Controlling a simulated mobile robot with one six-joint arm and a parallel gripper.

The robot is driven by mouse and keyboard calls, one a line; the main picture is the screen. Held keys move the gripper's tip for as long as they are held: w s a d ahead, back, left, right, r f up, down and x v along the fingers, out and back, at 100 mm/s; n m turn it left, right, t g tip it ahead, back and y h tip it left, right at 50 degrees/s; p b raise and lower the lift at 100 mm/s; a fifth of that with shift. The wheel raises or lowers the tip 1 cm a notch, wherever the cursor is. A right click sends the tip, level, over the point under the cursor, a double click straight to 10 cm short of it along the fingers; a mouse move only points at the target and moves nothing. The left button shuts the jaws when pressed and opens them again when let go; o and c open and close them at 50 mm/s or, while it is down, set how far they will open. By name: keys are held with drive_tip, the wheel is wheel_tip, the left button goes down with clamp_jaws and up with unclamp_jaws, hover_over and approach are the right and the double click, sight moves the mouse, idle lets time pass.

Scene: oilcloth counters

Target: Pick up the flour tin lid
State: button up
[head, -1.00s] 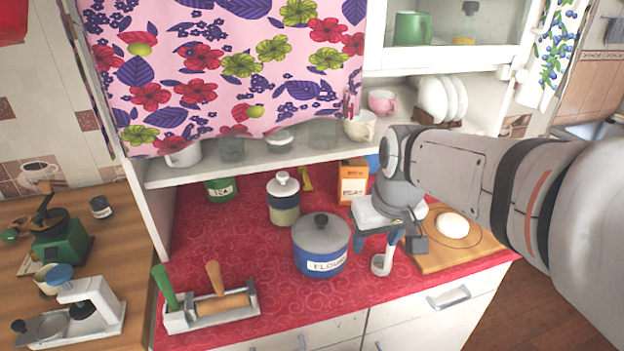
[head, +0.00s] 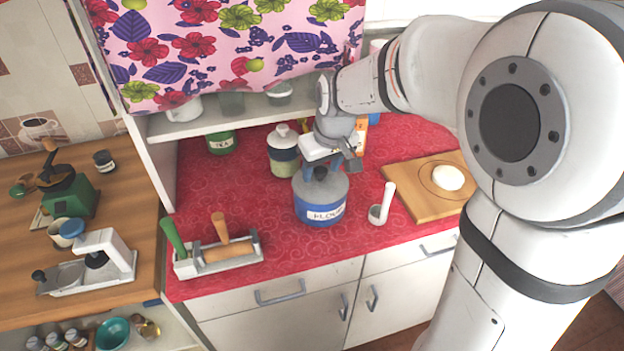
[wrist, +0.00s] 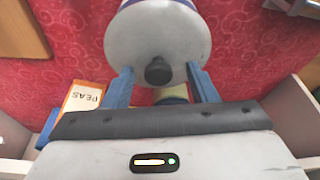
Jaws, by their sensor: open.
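The flour tin (head: 322,213) is blue with a white label and stands on the red oilcloth. Its grey lid (head: 334,188) sits on top, with a dark round knob. In the wrist view the lid (wrist: 185,45) shows from above, and its knob (wrist: 158,71) lies between my fingertips, apart from both. My gripper (head: 320,173) is over the tin at the knob, and it also shows in the wrist view (wrist: 160,76). Its blue fingers are open, one on each side of the knob, and hold nothing. The far finger is partly hidden in the head view.
A white-lidded canister (head: 284,155) stands close behind the tin. The peas box (wrist: 80,110) is near my gripper in the wrist view. A white scoop (head: 383,205) and a wooden board (head: 413,190) are to the right. A rolling-pin tray (head: 218,261) is at front left, and a shelf overhangs behind.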

drive_tip(key=shift+c, duration=0.3)
clamp_jaws()
idle(0.3)
